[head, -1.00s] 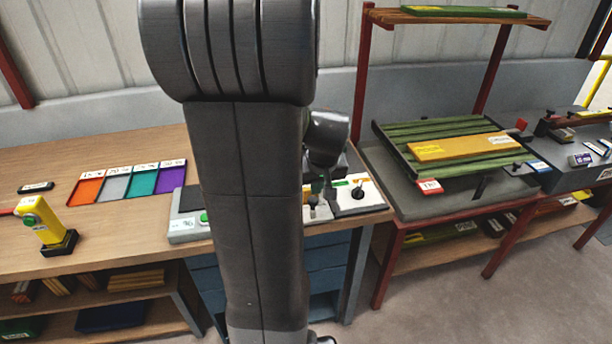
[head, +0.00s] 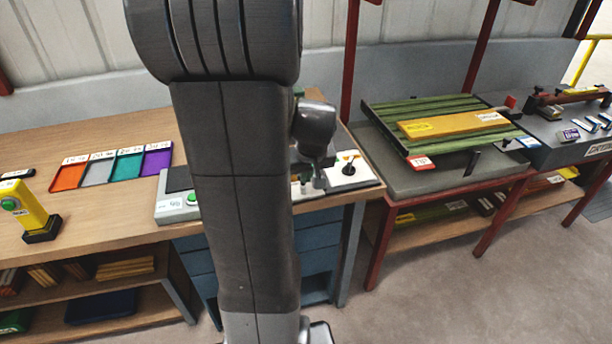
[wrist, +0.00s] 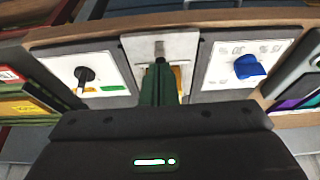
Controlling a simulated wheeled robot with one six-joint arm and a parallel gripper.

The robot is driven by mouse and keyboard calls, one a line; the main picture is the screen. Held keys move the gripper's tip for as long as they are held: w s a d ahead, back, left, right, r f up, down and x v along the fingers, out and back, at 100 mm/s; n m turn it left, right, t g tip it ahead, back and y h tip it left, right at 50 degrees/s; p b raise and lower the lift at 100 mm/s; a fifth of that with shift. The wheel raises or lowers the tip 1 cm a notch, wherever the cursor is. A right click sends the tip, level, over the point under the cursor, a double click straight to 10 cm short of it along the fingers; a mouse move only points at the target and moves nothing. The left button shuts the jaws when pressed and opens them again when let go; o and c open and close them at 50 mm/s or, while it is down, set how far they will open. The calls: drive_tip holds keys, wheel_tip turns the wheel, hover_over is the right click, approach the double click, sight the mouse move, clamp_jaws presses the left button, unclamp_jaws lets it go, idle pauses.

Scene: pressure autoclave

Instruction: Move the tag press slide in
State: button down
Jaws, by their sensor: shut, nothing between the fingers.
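In the wrist view my gripper (wrist: 160,82) shows as dark green fingers, close together and empty. They point at a white middle panel (wrist: 186,48) with a small grey metal piece (wrist: 160,47) just beyond the fingertips. The fingers cover the lower part of this panel, with yellow showing beside them. This metal piece may be the tag press slide, but I cannot tell for sure, nor whether the fingers touch it. In the head view my arm hides most of this panel.
Left of the middle panel in the wrist view is a panel with a black knob (wrist: 85,75); right of it is one with a blue knob (wrist: 247,66). In the head view, coloured trays (head: 115,166) and a yellow device (head: 30,208) stand left; a green slatted rack (head: 385,110) stands right.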

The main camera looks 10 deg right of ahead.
drive_tip(key=f, duration=0.1)
drive_tip(key=s+f, duration=0.1)
drive_tip(key=shift+a+f+b, duration=0.25)
drive_tip(key=shift+f+b, duration=0.1)
drive_tip(key=shift+b, duration=0.05)
drive_tip(key=shift+w+f+p, duration=0.1)
drive_tip(key=shift+w+p, duration=0.35)
drive_tip(key=shift+w, duration=3.25)
drive_tip(key=shift+w+a, duration=0.1)
drive_tip(key=shift+w, duration=1.4)
drive_tip(key=shift+s+r+g+p, duration=0.1)
drive_tip(key=shift+r+g+p, duration=0.2)
drive_tip(key=shift+r+p, duration=0.15)
